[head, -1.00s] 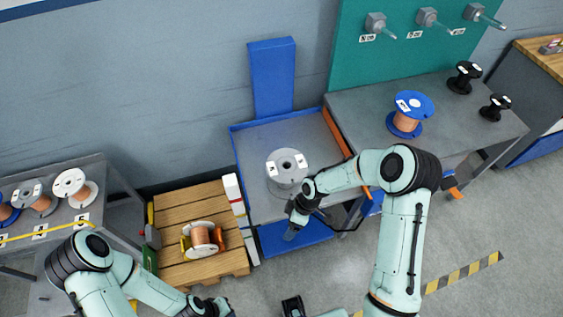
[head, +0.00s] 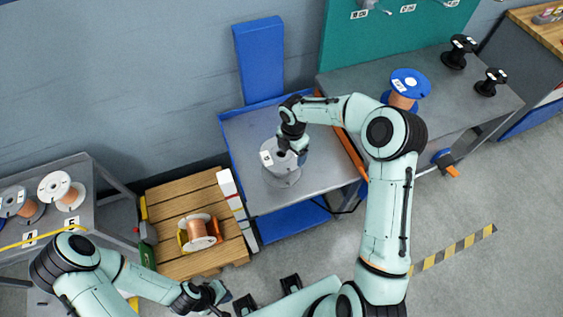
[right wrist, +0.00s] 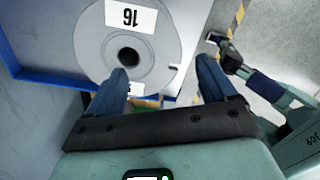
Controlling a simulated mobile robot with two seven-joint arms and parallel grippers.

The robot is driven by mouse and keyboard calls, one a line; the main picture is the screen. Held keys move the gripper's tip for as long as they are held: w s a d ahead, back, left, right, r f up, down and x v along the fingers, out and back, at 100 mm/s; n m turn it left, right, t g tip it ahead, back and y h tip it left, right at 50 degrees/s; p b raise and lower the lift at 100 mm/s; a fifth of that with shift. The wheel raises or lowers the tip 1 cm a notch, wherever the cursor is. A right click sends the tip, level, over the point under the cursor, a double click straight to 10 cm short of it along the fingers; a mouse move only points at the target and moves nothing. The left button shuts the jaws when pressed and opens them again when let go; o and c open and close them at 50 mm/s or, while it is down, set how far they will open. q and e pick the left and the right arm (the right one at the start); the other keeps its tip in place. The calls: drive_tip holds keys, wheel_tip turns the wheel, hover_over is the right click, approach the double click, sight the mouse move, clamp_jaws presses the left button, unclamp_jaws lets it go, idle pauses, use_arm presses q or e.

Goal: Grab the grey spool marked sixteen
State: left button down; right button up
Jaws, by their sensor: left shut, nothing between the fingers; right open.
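The grey spool (head: 283,168) stands on the grey top of the blue cart (head: 320,180). In the right wrist view its round flange (right wrist: 160,45) fills the upper middle, with a centre hole and a white label reading 16. My right gripper (head: 292,155) is over the spool in the head view and hides part of its top. In the right wrist view the right gripper (right wrist: 165,75) is open, its two blue fingers apart and pointing at the spool's near edge, with nothing held. My left gripper (head: 215,297) is low in the head view, shut and empty.
A wooden pallet (head: 165,200) with a copper spool (head: 200,230) lies left of the cart. A blue spool (head: 405,85) and black spools (head: 458,52) stand on the right table (head: 440,115). More copper spools (head: 62,190) stand on the left table.

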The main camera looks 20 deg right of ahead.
sight(290, 161)
drive_tip(key=f, duration=0.5)
drive_tip(key=shift+w+f, duration=0.1)
drive_tip(key=shift+w, duration=0.1)
drive_tip(key=c, duration=1.4)
drive_tip(key=shift+c, duration=0.2)
